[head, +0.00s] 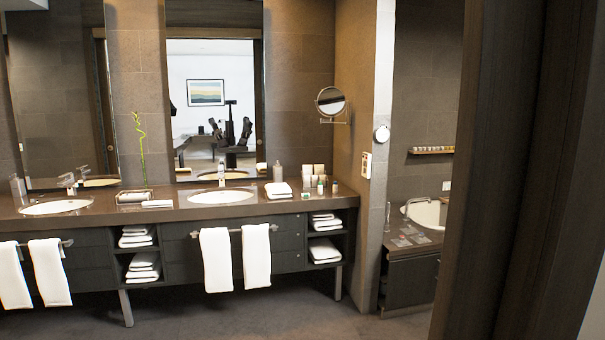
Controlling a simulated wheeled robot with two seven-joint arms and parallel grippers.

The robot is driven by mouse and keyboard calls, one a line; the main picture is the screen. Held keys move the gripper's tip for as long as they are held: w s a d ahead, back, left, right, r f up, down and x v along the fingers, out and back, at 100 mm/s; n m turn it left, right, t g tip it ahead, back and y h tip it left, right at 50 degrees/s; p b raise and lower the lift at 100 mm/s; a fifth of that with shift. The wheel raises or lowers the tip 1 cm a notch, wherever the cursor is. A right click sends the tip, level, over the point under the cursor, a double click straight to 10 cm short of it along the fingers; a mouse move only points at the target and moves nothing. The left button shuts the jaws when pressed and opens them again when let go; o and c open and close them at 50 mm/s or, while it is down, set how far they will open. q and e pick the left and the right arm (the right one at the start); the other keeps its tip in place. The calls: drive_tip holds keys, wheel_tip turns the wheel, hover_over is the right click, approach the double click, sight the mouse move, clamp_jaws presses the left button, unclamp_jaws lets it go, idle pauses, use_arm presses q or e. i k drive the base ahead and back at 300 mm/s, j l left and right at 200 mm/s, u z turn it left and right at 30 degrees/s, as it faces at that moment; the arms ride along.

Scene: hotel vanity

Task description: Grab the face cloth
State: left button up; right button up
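Small folded white cloths lie on the dark vanity counter (240,212). One stacked cloth (278,190) is right of the right sink, and a flat one (157,204) lies between the two sinks beside a small tray (133,196). I cannot tell which of the white cloths is the face cloth. Neither of my grippers shows directly in the head view. A dark robot figure (231,130) shows only as a reflection in the mirror, too small to read its grippers.
White towels hang from bars on the vanity front (216,260), and folded towels fill the open shelves (325,250). Toiletries (314,180) stand at the counter's right end. A dark wooden door frame (500,170) fills the right side. Open floor (250,315) lies before the vanity.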

sight(165, 203)
drive_tip(key=i+j, duration=1.25)
drive_tip(key=i+l, duration=0.15)
drive_tip(key=i, duration=0.5)
drive_tip(key=i+l+z, duration=0.15)
drive_tip(key=i, duration=0.55)
drive_tip(key=i+l, duration=0.25)
drive_tip(key=l, duration=0.2)
drive_tip(key=i+l, duration=0.25)
drive_tip(key=l, duration=0.15)
drive_tip(key=i+l, duration=0.25)
drive_tip(key=l, duration=0.2)
drive_tip(key=u, duration=1.7)
drive_tip(key=i+u, duration=0.25)
drive_tip(key=i, duration=0.35)
drive_tip(key=i+l+u, duration=0.25)
drive_tip(key=i, duration=0.3)
drive_tip(key=i+l+u, duration=0.25)
drive_tip(key=i, duration=0.3)
drive_tip(key=i+l+u, duration=0.25)
drive_tip(key=i+l, duration=0.2)
drive_tip(key=i, duration=0.05)
